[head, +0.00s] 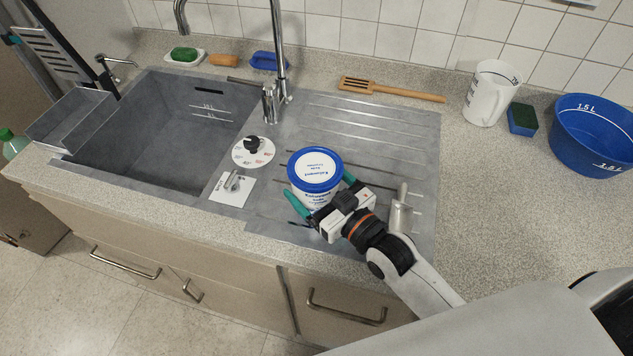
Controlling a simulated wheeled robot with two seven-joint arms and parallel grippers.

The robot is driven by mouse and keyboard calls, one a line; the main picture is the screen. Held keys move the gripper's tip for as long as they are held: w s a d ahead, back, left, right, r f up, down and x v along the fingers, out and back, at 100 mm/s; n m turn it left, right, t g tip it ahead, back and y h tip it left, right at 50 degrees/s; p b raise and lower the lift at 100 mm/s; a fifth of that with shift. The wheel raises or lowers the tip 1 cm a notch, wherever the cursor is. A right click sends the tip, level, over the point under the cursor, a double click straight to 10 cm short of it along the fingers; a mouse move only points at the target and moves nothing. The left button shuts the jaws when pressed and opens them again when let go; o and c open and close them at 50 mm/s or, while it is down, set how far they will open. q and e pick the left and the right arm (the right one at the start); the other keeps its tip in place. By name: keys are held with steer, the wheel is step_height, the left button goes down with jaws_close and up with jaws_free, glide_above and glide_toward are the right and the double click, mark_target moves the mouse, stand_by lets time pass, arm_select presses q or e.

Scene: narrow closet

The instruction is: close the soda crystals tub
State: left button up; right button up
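The soda crystals tub (318,192) is a white round tub with blue print, standing upright on the ribbed grey drainboard. A blue lid (293,166) with a white printed centre lies over its top. I cannot tell whether the lid is pressed down all round. My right gripper (319,184) reaches in from the lower right, its teal fingers on either side of the tub below the lid. The gripper hides part of the tub's lower front. I cannot tell whether the fingers press on the tub. My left gripper is not in view.
A metal scoop (402,216) lies right of the gripper. A round dial (253,152) and a lever plate (232,188) sit left of the tub, beside the sink (170,130). The tap (274,95) stands behind. A wooden spatula (390,89), jug (488,95), sponge (522,119) and blue basin (590,140) are farther back.

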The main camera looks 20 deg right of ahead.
steer(key=shift+o, duration=0.7)
steer(key=shift+r, duration=0.2)
steer(key=shift+s+d+f, duration=0.15)
steer(key=shift+s, duration=0.2)
steer(key=b+v, duration=0.2)
steer(key=v, duration=0.9)
steer(key=shift+s, duration=0.15)
